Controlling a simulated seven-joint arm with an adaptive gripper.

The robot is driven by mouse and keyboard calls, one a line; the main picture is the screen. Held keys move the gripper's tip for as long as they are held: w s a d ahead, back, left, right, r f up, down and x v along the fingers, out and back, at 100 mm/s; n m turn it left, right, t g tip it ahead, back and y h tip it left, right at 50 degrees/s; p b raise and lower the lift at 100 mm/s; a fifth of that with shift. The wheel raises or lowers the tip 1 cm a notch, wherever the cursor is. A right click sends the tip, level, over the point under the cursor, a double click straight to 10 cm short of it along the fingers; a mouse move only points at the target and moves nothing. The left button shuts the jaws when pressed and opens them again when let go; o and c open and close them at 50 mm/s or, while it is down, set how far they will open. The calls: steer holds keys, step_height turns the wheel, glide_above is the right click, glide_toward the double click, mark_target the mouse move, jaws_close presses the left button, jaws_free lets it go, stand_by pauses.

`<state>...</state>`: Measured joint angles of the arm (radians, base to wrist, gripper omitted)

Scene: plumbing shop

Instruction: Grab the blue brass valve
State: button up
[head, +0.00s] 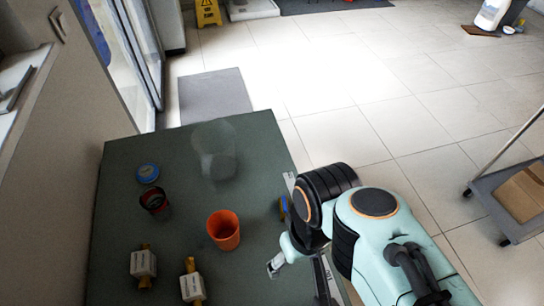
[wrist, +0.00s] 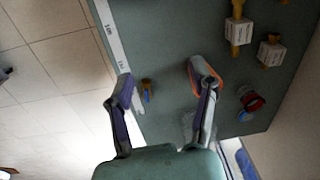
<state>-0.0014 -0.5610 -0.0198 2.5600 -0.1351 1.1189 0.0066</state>
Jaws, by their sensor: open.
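The blue brass valve (head: 283,208) is a small blue and yellow-brass piece near the table's right edge, partly hidden by my arm in the head view. In the wrist view the valve (wrist: 147,86) lies on the table in the gap between my fingers, nearer the left finger. My gripper (wrist: 163,78) is open, with nothing between its fingers touching them that I can see. In the head view only part of my gripper (head: 275,264) shows, beside my wrist; the rest is hidden.
The green table (head: 120,225) also holds an orange cup (head: 223,231), a clear cup (head: 215,150), a dark red cup (head: 155,203), a blue round item (head: 148,173) and two labelled brass valves (head: 144,265) (head: 192,287). A ruler (wrist: 108,30) runs along one edge.

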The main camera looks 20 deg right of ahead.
steer(key=w+m+t, duration=0.2)
steer(key=w+t, duration=0.4)
steer(key=w, duration=0.7)
steer(key=m+h, duration=0.1)
steer(key=h, duration=0.1)
glide_above(285, 207)
steer(key=w+a, duration=0.1)
step_height(285, 207, down, 10)
steer(key=shift+g, duration=0.9)
steer(key=s+f, duration=0.1)
steer(key=f, duration=0.1)
steer(key=s+f, duration=0.1)
steer(key=f, duration=0.2)
steer(key=s+f, duration=0.1)
steer(key=f, duration=0.1)
steer(key=shift+d+f, duration=0.25)
steer(key=shift+d, duration=0.1)
steer(key=shift+x, duration=3.1)
steer(key=shift+a, duration=0.1)
jaws_close()
